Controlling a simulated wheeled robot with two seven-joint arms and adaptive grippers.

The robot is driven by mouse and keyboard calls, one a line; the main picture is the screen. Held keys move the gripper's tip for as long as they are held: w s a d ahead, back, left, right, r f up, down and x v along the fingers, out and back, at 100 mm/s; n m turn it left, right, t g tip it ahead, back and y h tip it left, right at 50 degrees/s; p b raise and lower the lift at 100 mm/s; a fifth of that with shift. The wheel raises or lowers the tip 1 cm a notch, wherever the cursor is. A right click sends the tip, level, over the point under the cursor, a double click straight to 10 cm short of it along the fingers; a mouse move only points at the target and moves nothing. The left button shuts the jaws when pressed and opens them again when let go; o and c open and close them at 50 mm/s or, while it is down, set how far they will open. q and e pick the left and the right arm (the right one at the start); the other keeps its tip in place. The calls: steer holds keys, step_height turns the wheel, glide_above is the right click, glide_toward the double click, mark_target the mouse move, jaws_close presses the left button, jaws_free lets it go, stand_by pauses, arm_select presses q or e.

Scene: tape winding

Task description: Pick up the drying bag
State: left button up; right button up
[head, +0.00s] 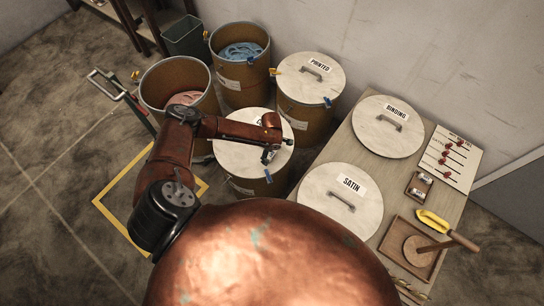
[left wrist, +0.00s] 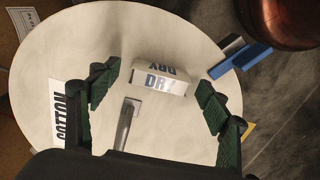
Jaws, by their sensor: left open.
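The drying bag (left wrist: 160,80) is a small white packet with DRY printed in dark letters. In the left wrist view it lies on the round white COTTON lid (left wrist: 175,30), beyond the lid's metal handle (left wrist: 127,122). My left gripper (left wrist: 158,92) is open, with its green-padded fingers on either side of the bag and visible gaps to it. In the head view my left gripper (head: 270,153) is over the right part of the COTTON drum's lid (head: 232,160); I cannot make out the bag clearly there. My right gripper is not in view.
A PRINTED drum (head: 308,75) and open drums with blue cloth (head: 240,50) and pinkish cloth (head: 187,98) stand around. A blue clip (left wrist: 240,60) sits at the COTTON lid's edge. The table (head: 450,205) at right bears SATIN (head: 335,215) and BINDING (head: 375,130) lids.

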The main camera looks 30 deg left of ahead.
arm_select(q)
steer(key=shift+f, duration=0.55)
steer(key=shift+c, duration=0.7)
steer(key=c, duration=1.1)
